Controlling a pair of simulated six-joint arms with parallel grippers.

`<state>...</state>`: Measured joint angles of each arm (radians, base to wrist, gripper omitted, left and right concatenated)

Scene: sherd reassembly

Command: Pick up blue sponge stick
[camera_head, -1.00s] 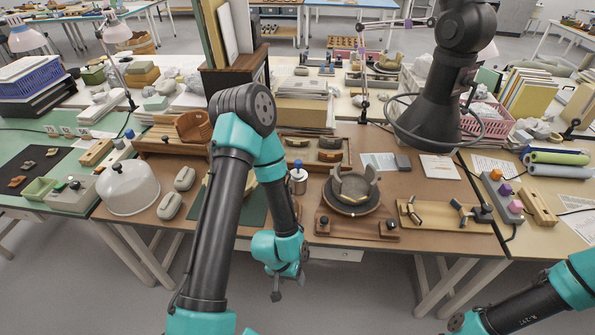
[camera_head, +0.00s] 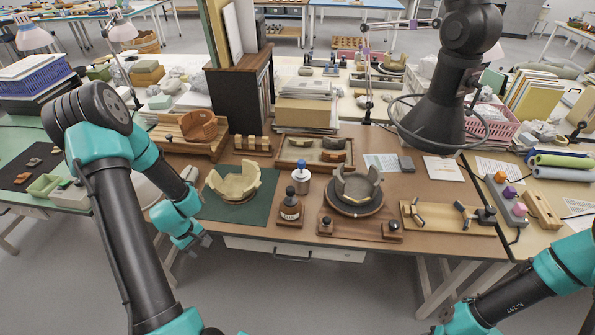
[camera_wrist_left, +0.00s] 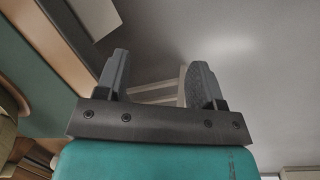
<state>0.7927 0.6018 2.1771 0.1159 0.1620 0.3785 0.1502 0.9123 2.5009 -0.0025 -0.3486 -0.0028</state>
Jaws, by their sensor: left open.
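I cannot make out a blue sponge stick for certain. A small white jar (camera_head: 303,182) with a blue top stands near the middle of the brown table. The stand with a small blue-topped item at the far left is now hidden behind my left arm. My left gripper (camera_head: 203,241) hangs at the table's front edge, left of the green mat (camera_head: 240,207). In the left wrist view the fingers (camera_wrist_left: 160,85) are apart with nothing held between them. My right arm shows at the lower right; its gripper is not visible.
A pale broken bowl (camera_head: 233,182) sits on the green mat. A grey block (camera_head: 505,197) with orange, purple and pink pieces is at the right. Open floor lies in front.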

